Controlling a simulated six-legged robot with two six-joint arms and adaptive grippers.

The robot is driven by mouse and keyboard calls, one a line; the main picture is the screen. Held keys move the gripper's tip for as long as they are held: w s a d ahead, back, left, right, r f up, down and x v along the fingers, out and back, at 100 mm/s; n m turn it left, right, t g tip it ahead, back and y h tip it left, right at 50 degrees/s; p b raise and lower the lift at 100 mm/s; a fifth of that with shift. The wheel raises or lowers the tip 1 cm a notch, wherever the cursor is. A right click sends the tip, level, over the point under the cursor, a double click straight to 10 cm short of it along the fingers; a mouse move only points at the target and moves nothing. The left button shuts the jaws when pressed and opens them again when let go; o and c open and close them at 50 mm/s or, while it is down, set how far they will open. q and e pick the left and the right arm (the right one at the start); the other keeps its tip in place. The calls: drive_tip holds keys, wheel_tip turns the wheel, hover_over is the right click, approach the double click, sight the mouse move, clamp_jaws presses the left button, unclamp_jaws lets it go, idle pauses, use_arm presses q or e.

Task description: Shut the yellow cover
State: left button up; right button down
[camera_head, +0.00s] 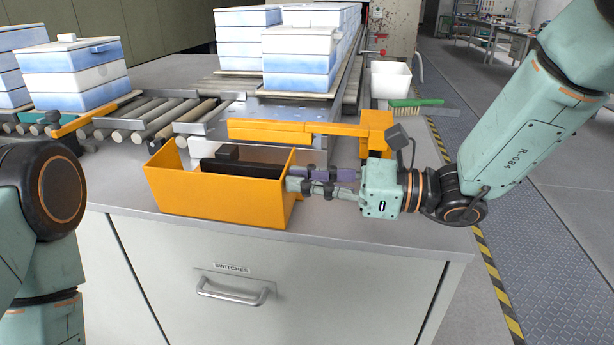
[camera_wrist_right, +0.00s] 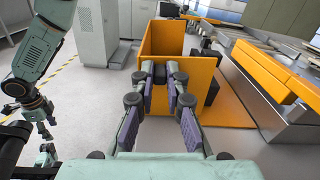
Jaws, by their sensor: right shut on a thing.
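The yellow cover (camera_head: 218,206) is an orange-yellow, box-like shell. It stands open at the front of the grey cabinet top, with dark parts showing inside it. The exact contact is partly hidden by the fingers. My left arm shows at the left of the head view, but its gripper is out of the picture.
A yellow bar (camera_head: 270,131) runs behind the cover. A roller conveyor (camera_head: 150,115) carries blue-white boxes (camera_head: 72,75). A drawer handle (camera_head: 232,291) juts from the cabinet front.

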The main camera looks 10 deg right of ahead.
drive_tip(key=w+d+r+m+p, duration=0.1)
drive_tip(key=w+r+m+p, duration=0.2)
drive_tip(key=w+m+p, duration=0.2)
drive_tip(key=shift+d+m+p, duration=0.35)
drive_tip(key=shift+m+p, duration=0.25)
drive_tip(key=shift+p, duration=0.8)
drive_tip(key=shift+w, duration=0.1)
drive_tip(key=c, duration=1.4)
unclamp_jaws()
drive_tip(key=shift+f, duration=0.1)
drive_tip(key=shift+o, duration=0.2)
